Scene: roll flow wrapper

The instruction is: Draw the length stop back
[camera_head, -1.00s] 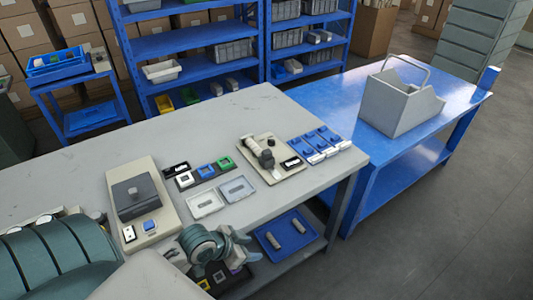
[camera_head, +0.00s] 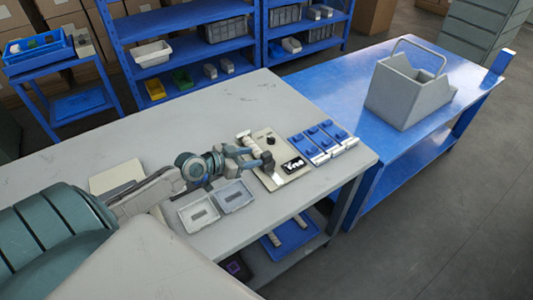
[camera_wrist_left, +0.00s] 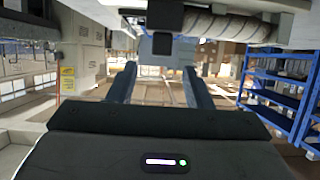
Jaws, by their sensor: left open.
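The flow wrapper's beige base plate (camera_head: 296,174) lies on the grey bench. A pale roll (camera_head: 250,144) and a dark grey rounded piece (camera_head: 267,160) stand on it; I cannot tell for sure which part is the length stop. My left gripper (camera_head: 256,157) is open at the plate's left side, with its fingers reaching toward the dark piece. In the left wrist view the open fingers (camera_wrist_left: 159,88) show a grey block (camera_wrist_left: 160,47) beyond and between them, apparently not gripped. A pale spiral-wound bar (camera_wrist_left: 225,24) crosses above. My right gripper is not in view.
Several blue-and-white blocks (camera_head: 322,141) stand close to the plate's right. Two shallow grey trays (camera_head: 198,213) lie below my left wrist. A blue table (camera_head: 360,80) with a grey carrier (camera_head: 405,95) adjoins the bench. The bench's back is clear.

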